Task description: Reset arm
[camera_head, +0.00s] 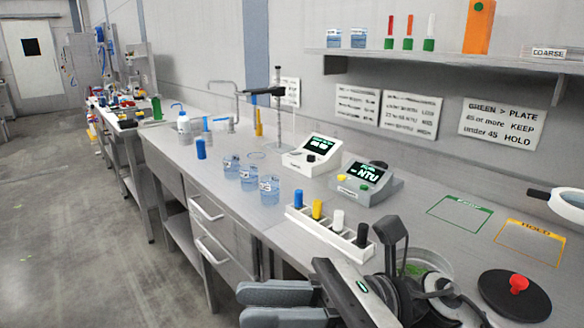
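My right gripper (262,305) shows at the bottom edge of the head view, its two grey fingers pointing left in front of the bench. The fingers lie close together, with nothing seen between them, and the lower one is cut by the picture edge. I cannot tell whether they touch. My black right wrist and arm reach in from the bottom right and cover part of a round container (432,262). My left gripper is not in view.
On the grey bench stand a white rack with coloured-capped vials (297,213), several beakers (269,190), two meters (367,184), and a black disc with a red knob (513,296). Green (460,209) and yellow (530,241) outlined areas are empty. Open floor (90,230) lies left.

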